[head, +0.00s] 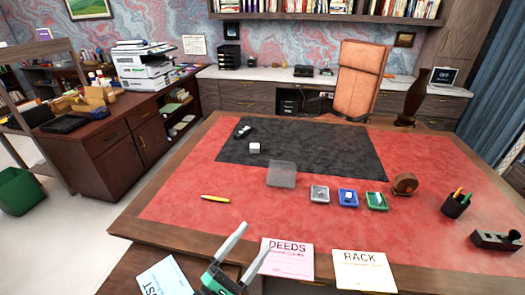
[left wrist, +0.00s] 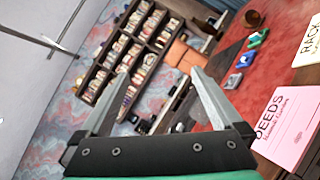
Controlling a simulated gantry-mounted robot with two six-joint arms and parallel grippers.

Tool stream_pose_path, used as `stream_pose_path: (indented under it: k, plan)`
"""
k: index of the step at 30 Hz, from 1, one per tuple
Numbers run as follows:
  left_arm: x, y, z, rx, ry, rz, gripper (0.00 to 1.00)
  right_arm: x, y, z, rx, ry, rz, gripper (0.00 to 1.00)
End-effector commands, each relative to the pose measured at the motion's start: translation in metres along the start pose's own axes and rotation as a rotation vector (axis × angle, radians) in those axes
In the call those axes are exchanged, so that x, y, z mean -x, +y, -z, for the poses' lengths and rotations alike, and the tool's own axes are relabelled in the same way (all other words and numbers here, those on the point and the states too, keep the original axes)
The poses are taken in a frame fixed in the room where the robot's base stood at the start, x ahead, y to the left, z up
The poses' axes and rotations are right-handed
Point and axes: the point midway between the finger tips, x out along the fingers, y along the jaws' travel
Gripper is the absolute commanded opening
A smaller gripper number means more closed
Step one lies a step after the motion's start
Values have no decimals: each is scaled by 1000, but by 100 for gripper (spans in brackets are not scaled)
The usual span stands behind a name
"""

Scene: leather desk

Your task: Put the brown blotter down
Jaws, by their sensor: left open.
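The brown blotter (head: 405,184), a rounded rocker shape, stands on the red leather desk top (head: 330,228) in the head view, right of the green tray. No gripper touches it. My left gripper (head: 253,241) is open and empty over the near edge of the desk, beside the pink DEEDS card and well to the left of the blotter. The left wrist view shows the open fingers (left wrist: 167,73) with nothing between them. My right gripper is not in view.
A clear tray (head: 320,194), blue tray (head: 347,197) and green tray (head: 376,201) stand in a row. A pen cup (head: 457,205) and dark holder (head: 495,240) are at right. DEEDS (head: 287,260) and RACK (head: 364,271) cards lie in front. The leather around the yellow pen (head: 215,198) is mostly bare.

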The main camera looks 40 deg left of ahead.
Motion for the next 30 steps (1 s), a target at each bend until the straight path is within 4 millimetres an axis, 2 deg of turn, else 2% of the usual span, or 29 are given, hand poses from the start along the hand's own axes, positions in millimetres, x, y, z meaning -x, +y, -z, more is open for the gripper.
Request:
stream_pose_path:
  k: [1,2,3,5,6,8,9,10,12,15,18,26,30]
  plan:
    - [-30,31,-48,-207,-126,-53,100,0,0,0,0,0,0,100]
    - [-45,48,-77,-358,-190,-89,100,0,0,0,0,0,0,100]
    - [-61,72,-116,-572,-261,-151,100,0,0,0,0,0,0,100]
    - [-79,112,-172,-913,-320,-268,100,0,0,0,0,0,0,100]
    - [-86,139,-204,-1131,-317,-350,100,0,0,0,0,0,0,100]
    - [-91,181,-241,-1418,-257,-463,100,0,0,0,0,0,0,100]
    - [-91,209,-259,-1576,-190,-524,100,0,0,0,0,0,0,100]
    - [-90,228,-270,-1677,-132,-560,100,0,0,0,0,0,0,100]
    - [-83,267,-286,-1849,4,-613,100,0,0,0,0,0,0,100]
    - [-75,300,-295,-1978,146,-635,100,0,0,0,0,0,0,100]
    - [-72,311,-296,-2019,197,-633,100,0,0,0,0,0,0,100]
    - [-73,313,-296,-2020,197,-630,100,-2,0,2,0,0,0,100]
    - [-81,334,-310,-2019,196,-630,100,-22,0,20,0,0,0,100]
